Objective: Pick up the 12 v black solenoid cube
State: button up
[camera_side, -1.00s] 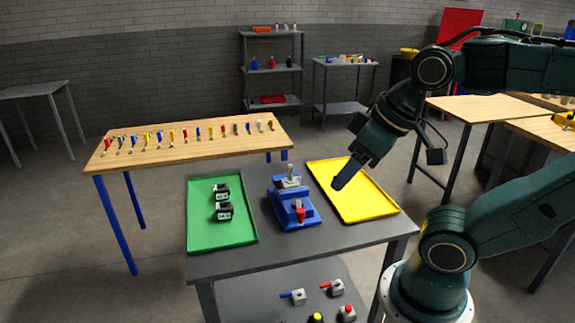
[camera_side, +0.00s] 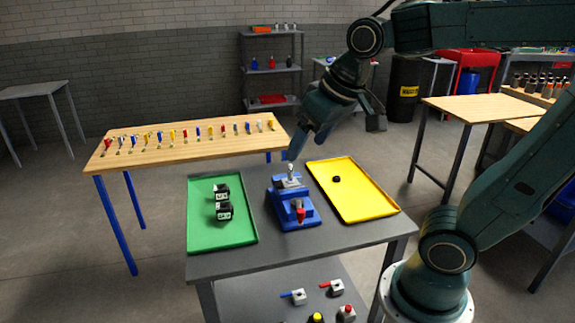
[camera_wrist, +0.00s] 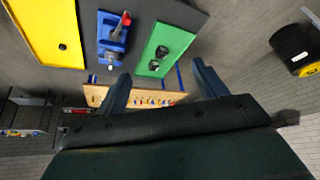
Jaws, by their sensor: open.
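Two black cubes with pale marks sit on the green tray (camera_side: 205,238), the far one (camera_side: 221,191) just behind the near one (camera_side: 224,210). They also show in the wrist view, at the upper one (camera_wrist: 162,52) and the lower one (camera_wrist: 153,65). Labels are too small to read, so I cannot tell which is 12 V. My gripper (camera_side: 293,155) is above the back of the blue fixture (camera_side: 296,212), right of both cubes. In the wrist view my gripper (camera_wrist: 160,70) has its fingers spread wide with nothing between them.
A yellow tray (camera_side: 375,208) right of the fixture holds a small black round piece (camera_side: 336,179). The blue fixture stands between the trays, with an upright metal piece (camera_side: 290,171) under my gripper. A wooden bench (camera_side: 190,153) with a row of tools stands behind.

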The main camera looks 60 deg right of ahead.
jog(key=w+d+m, duration=0.2)
jog(key=w, duration=0.6)
jog(key=m+g+h, duration=0.2)
jog(key=m+h, duration=0.1)
jog(key=m, duration=0.2)
send_over(222, 189)
jog(key=s+a, duration=0.3)
notch_tip(222, 189, down, 18)
jog(key=shift+y, duration=0.3)
jog(key=shift+x, duration=4.4)
jog(key=shift+x, duration=2.55)
